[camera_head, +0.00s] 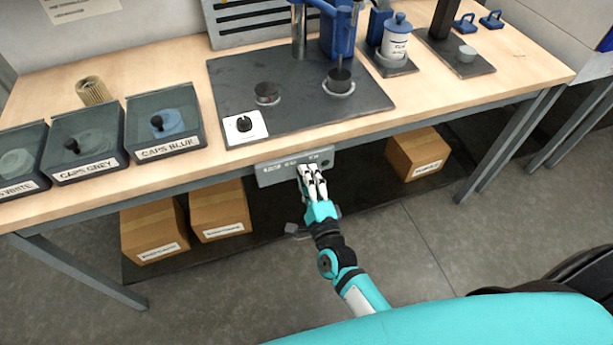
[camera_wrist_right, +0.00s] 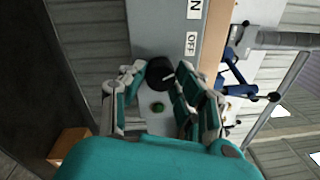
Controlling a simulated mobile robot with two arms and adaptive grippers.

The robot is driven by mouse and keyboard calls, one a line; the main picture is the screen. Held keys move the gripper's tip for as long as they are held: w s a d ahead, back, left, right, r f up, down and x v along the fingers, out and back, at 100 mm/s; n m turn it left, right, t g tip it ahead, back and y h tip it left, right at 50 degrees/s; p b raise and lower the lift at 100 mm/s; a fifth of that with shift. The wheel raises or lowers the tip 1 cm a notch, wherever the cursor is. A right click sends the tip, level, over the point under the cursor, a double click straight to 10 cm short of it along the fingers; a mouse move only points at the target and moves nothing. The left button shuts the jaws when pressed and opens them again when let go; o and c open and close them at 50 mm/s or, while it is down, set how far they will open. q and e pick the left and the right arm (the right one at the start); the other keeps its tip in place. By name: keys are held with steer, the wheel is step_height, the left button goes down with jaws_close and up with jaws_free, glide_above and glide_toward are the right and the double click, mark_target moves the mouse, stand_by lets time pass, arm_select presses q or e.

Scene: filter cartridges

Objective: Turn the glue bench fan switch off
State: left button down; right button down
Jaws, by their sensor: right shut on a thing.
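A grey switch panel (camera_head: 268,178) hangs under the front edge of the bench; its labels are too small to read in the head view. In the right wrist view the panel (camera_wrist_right: 150,25) carries a round black knob (camera_wrist_right: 158,70) with a short white mark pointing right and slightly up. An "OFF" label (camera_wrist_right: 190,43) and a cut-off label ending in "N" (camera_wrist_right: 194,9) are beside it. A small green button or lamp (camera_wrist_right: 157,107) is near the knob. My right gripper (camera_head: 313,172) is at the panel, its fingers (camera_wrist_right: 160,84) shut on the knob. My left gripper is out of view.
The wooden bench top (camera_head: 330,135) overhangs the panel. A white plate with another black knob (camera_head: 243,124) sits on the dark mat (camera_head: 300,110). Cap bins (camera_head: 165,125) stand at left. Cardboard boxes (camera_head: 220,208) are under the bench, and another (camera_head: 416,153) is right of my arm.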

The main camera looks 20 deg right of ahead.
steer(key=shift+n, duration=0.9)
steer(key=c, duration=1)
jaws_free()
steer(key=shift+o, duration=0.2)
steer(key=shift+s, duration=0.1)
steer(key=s, duration=1.2)
steer(key=shift+f, duration=0.4)
steer(key=shift+w, duration=0.1)
